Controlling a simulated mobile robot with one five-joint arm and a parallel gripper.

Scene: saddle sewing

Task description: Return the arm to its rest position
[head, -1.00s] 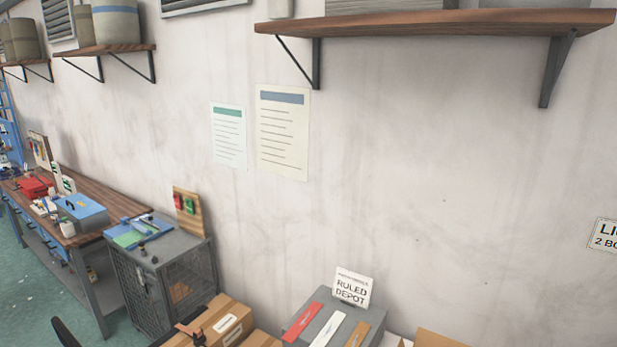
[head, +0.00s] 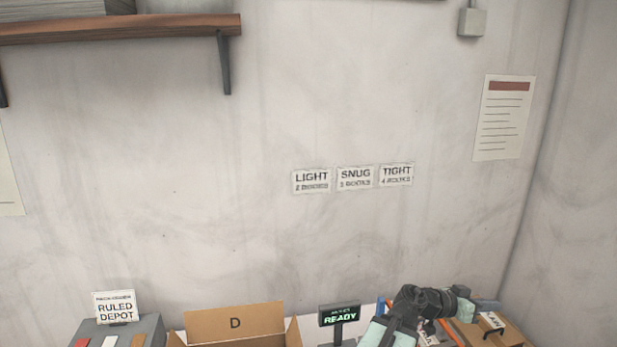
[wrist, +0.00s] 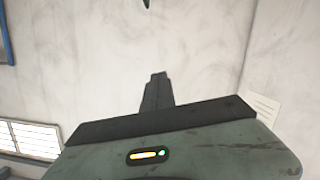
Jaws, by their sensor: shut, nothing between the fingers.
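My gripper (wrist: 157,88) shows in the wrist view as dark fingers pointing up the picture, closed together with nothing held. Behind them is only bare wall. In the head view my arm (head: 425,302) shows at the lower right, folded in dark and pale green links, low over the bench items. I cannot make out the fingertips there.
An open cardboard box marked D (head: 235,323) and a grey depot box (head: 120,333) stand at the lower left. A small READY display (head: 339,315) stands left of my arm. A cardboard box (head: 492,325) is at its right.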

